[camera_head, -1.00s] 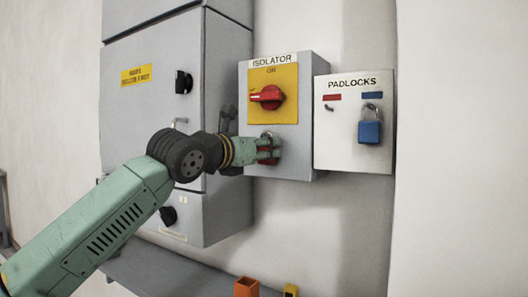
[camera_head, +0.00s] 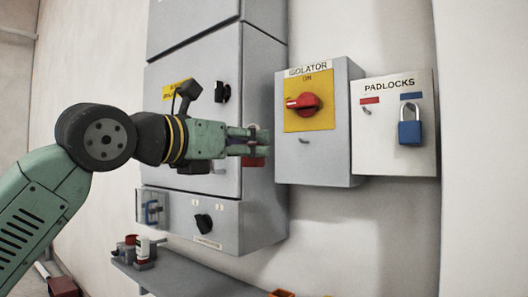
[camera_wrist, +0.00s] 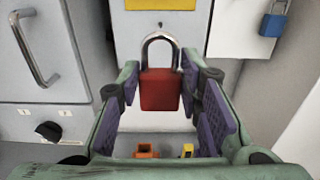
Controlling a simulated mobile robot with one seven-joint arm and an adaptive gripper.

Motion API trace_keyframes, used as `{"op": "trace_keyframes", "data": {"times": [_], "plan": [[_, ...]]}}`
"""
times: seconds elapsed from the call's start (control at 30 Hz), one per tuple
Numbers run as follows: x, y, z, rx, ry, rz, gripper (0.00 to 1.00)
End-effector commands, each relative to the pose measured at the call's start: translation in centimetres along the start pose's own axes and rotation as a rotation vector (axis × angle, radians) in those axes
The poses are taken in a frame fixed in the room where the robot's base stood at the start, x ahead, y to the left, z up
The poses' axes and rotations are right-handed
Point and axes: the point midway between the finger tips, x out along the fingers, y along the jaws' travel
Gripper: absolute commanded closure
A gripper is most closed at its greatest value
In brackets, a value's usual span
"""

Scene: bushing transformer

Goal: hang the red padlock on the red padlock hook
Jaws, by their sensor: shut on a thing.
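My gripper (camera_head: 252,142) is shut on the red padlock (camera_head: 254,161), to the left of the isolator box and apart from it. In the wrist view the red padlock (camera_wrist: 160,90) is upright between the purple finger pads, its silver shackle closed and pointing up. The red padlock hook (camera_head: 367,110) is a small bare peg under the red label (camera_head: 369,101) on the white PADLOCKS board (camera_head: 395,160). My gripper is well to the left of this hook and somewhat lower. The wrist view does not clearly show the hook.
The isolator box (camera_head: 325,165), with a red knob (camera_head: 304,104) and an empty hook (camera_head: 304,140), stands between my gripper and the board. A blue padlock (camera_head: 410,131) hangs right of the red hook. A grey cabinet (camera_head: 195,120) is behind my arm; a shelf (camera_head: 185,277) is below.

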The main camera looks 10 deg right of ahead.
Motion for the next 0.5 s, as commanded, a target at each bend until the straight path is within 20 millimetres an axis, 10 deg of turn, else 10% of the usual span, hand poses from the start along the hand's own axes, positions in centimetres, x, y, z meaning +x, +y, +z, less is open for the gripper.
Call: {"op": "trace_keyframes", "data": {"times": [0.5], "plan": [[-0.8,0.0,1.4,-0.001,-0.001,0.0,0.97]]}}
